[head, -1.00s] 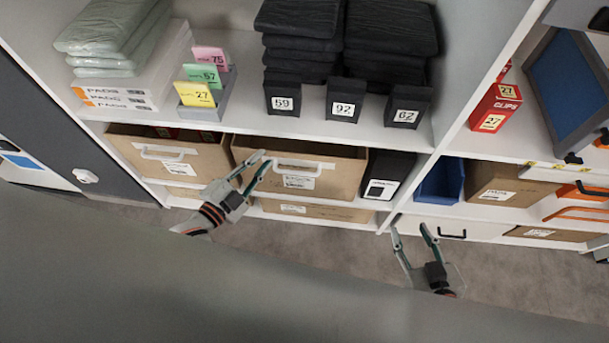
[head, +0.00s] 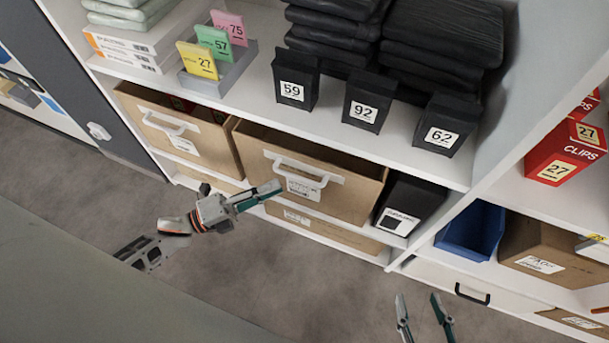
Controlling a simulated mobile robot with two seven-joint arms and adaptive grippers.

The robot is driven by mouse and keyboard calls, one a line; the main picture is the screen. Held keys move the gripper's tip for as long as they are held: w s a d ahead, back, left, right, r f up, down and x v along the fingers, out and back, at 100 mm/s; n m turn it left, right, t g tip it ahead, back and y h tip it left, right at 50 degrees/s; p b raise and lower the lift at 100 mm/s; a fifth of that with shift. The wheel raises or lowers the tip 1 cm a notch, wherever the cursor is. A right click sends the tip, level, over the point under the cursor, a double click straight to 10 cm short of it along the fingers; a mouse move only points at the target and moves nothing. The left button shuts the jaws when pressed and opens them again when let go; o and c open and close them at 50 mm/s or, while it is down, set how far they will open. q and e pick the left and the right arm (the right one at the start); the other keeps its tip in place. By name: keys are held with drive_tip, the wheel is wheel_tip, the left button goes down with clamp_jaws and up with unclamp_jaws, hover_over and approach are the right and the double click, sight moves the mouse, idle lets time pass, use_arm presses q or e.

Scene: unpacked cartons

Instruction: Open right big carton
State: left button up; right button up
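The right big carton (head: 350,200) is a brown open-topped box on the lower shelf, with a white handle (head: 290,163) and a label on its front. A similar left big carton (head: 218,148) stands beside it. My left gripper (head: 277,189) is in front of the right big carton's lower front, below the handle in the picture. Its fingers overlap in this view, so their gap is unclear, and I cannot tell whether it touches the carton. My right gripper (head: 420,299) is open and empty at the lower right, apart from the cartons.
A black box (head: 415,200) stands right of the carton, then a blue bin (head: 470,232). Flatter cartons (head: 310,222) lie beneath. The shelf above (head: 330,125) holds numbered boxes and dark folded stacks. Grey floor (head: 270,265) is clear in front.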

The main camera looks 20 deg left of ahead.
sight(299, 177)
use_arm(q)
drive_tip(key=shift+m, duration=0.4)
drive_tip(key=x, duration=0.7)
drive_tip(key=shift+w+d+r, duration=0.1)
drive_tip(key=shift+w+d, duration=0.05)
drive_tip(key=shift+d, duration=0.25)
clamp_jaws()
